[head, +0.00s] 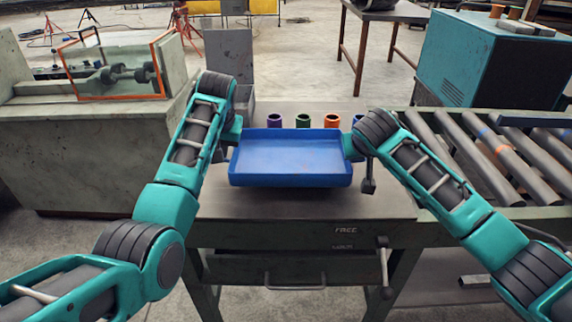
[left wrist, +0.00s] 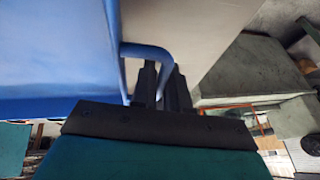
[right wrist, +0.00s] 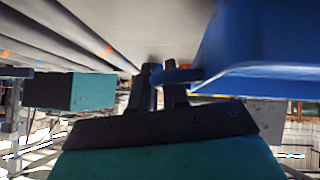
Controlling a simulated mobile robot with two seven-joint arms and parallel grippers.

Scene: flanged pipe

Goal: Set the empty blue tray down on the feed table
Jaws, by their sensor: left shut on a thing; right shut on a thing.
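The empty blue tray (head: 290,160) is held level between my two grippers, in front of the upper part of the feed table (head: 300,205). From the head view I cannot tell whether its underside touches the table. My left gripper (head: 229,140) is at the tray's left end; in the left wrist view its fingers (left wrist: 160,88) are shut on a blue handle (left wrist: 150,52). My right gripper (head: 354,146) is at the right end; in the right wrist view its fingers (right wrist: 161,80) are shut on the other handle (right wrist: 186,75).
Purple (head: 274,120), green (head: 303,120) and orange (head: 332,120) flanged pipes stand behind the tray, with a blue one (head: 357,119) by my right wrist. A roller conveyor (head: 480,150) adjoins at right. A machine with an orange-framed guard (head: 115,70) stands left. The table's front strip is clear.

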